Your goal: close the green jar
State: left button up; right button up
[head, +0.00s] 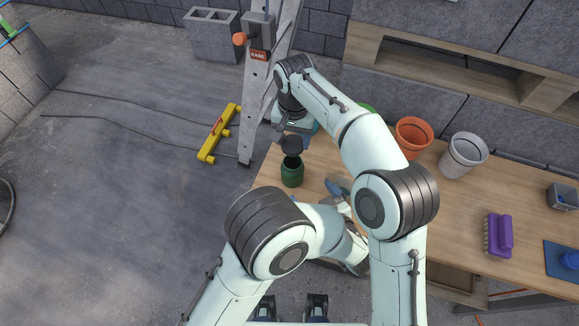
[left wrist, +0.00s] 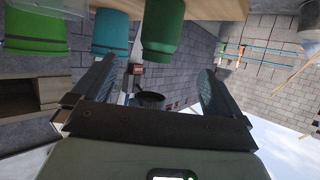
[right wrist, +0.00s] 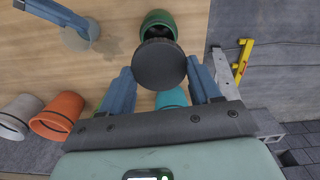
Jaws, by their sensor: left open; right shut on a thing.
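The green jar (head: 292,174) stands upright and open on the wooden table near its left edge. Its dark mouth shows in the right wrist view (right wrist: 158,24), partly covered by the lid. The dark round lid (head: 292,144) is held above the jar, apart from it, by my right gripper (head: 284,128). In the right wrist view the lid (right wrist: 159,65) sits between the fingertips. My left gripper (head: 339,188) is open and empty, low over the table to the right of the jar. In the left wrist view the jar (left wrist: 163,30) is beyond the open fingers.
An orange pot (head: 412,137), a white pot (head: 462,155) and a purple brush (head: 498,235) stand on the table to the right. A teal pot (right wrist: 171,98) and a green pot (left wrist: 35,33) are near the jar. A ladder (head: 257,100) stands at the table's left.

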aim_at(297, 175)
jog(key=shift+s, duration=0.15)
pick_arm(q)
jog(key=x, duration=1.2)
jog(key=c, duration=1.6)
jog(key=shift+o, duration=0.2)
pick_arm(e)
jog(key=shift+f, duration=2.5)
jog(key=shift+f, duration=0.1)
jog(key=shift+f, duration=0.75)
pick_arm(q)
jog(key=shift+r, duration=0.1)
pick_arm(e)
jog(key=shift+f, duration=0.6)
